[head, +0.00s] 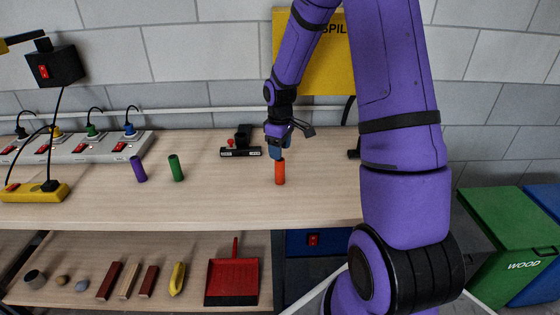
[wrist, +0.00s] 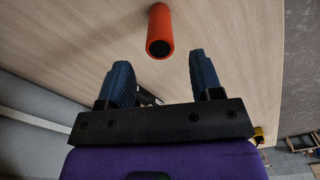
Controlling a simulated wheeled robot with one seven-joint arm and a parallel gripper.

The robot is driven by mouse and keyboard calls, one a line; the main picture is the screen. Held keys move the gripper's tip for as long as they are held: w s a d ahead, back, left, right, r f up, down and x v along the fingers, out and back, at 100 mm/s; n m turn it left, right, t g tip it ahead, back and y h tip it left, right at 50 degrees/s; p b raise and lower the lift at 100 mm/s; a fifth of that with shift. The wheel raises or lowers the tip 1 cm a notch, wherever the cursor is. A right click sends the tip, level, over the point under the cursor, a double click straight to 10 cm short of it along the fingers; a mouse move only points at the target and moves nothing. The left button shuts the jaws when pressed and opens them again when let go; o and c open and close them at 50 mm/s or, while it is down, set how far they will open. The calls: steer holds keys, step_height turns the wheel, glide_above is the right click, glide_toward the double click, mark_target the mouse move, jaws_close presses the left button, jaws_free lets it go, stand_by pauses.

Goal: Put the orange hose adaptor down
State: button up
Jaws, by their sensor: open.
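The orange hose adaptor (head: 280,172) is a short upright tube standing on the wooden workbench (head: 320,200). My gripper (head: 278,150) is just above and behind it in the head view. In the wrist view the orange hose adaptor (wrist: 160,32) lies beyond the fingertips, with its dark open end showing. My gripper (wrist: 163,75) has its two blue fingers wide apart, with nothing between them. The adaptor appears apart from both fingers.
A purple tube (head: 139,169) and a green tube (head: 176,168) stand to the left on the bench. A black device with a red knob (head: 240,146) sits behind. Power strips (head: 75,147) line the back left. The bench between the green and orange tubes is clear.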

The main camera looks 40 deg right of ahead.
step_height(320, 180, up, 5)
steer(key=shift+f, duration=0.1)
steer(key=s+a+r+m+t, duration=0.1)
steer(key=s+a+r, duration=0.25)
steer(key=r, duration=0.25)
steer(key=s+a+r+m+t+h, duration=0.1)
steer(key=s+a+r, duration=0.1)
steer(key=s+r, duration=0.25)
steer(key=s+a+r+m+t, duration=0.1)
steer(key=s+a+r, duration=0.2)
steer(key=r, duration=0.4)
steer(key=s+a+r+m+t, duration=0.1)
steer(key=s+a+r, duration=0.1)
steer(key=s, duration=0.6)
steer(key=s+a+r+m+t+y, duration=0.1)
steer(key=s+a+r, duration=0.2)
steer(key=s, duration=0.5)
steer(key=shift+s+a+m, duration=0.2)
steer(key=shift+s+m, duration=0.15)
steer(key=shift+m, duration=0.05)
